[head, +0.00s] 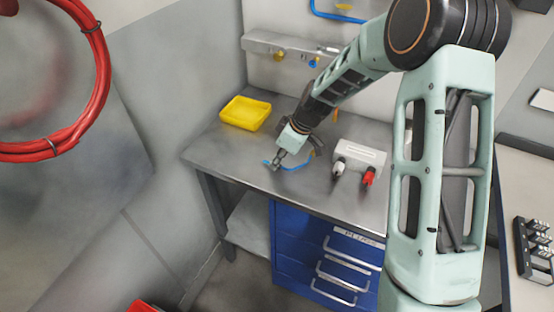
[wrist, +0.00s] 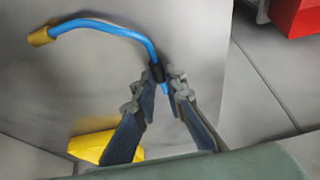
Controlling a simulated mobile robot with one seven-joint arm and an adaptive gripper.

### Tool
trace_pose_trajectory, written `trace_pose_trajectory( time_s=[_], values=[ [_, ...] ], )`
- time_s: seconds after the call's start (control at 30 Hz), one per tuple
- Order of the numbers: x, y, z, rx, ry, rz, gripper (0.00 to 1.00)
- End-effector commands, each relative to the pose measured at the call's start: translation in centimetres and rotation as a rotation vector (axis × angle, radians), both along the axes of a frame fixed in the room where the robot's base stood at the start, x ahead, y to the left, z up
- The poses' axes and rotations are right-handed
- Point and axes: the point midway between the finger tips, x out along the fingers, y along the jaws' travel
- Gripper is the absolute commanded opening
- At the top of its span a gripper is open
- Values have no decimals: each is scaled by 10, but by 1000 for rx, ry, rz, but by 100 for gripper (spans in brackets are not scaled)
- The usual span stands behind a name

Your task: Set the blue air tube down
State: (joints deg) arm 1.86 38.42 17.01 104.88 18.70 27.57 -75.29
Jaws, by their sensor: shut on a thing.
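The blue air tube (wrist: 115,29) is a curved blue hose with a brass-coloured end fitting and a black sleeve near my fingers. My gripper (wrist: 160,88) is shut on it close to the black sleeve, and the curved part reaches out to the upper left in the wrist view. In the head view my gripper (head: 277,164) is low over the front left part of the grey workbench (head: 240,150), with the tube (head: 296,167) showing on both sides of it. I cannot tell whether the tube touches the bench top.
A yellow tray (head: 245,113) stands at the bench's back left. A white box (head: 358,155) with a white and a red connector stands to the right of my gripper. A blue drawer cabinet (head: 300,245) is below. In the wrist view floor tiles (wrist: 265,85) show past the bench edge.

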Motion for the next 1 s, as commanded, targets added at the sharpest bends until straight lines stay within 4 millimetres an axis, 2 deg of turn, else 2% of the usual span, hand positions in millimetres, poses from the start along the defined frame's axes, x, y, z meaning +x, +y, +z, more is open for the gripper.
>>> trace_pose_trajectory(
  time_s=[0.17,0.2,0.33,0.37,0.77,0.87,1.0],
  values=[
    [0,0,-5,0,0,1,0],
    [0,0,-4,0,0,1,13],
    [0,0,-3,0,0,1,27],
    [0,0,-3,0,0,1,28],
    [0,0,4,0,0,0,28],
    [-1,-6,15,0,-5,-1,28],
    [-4,-16,41,0,-6,-1,28]
  ],
)
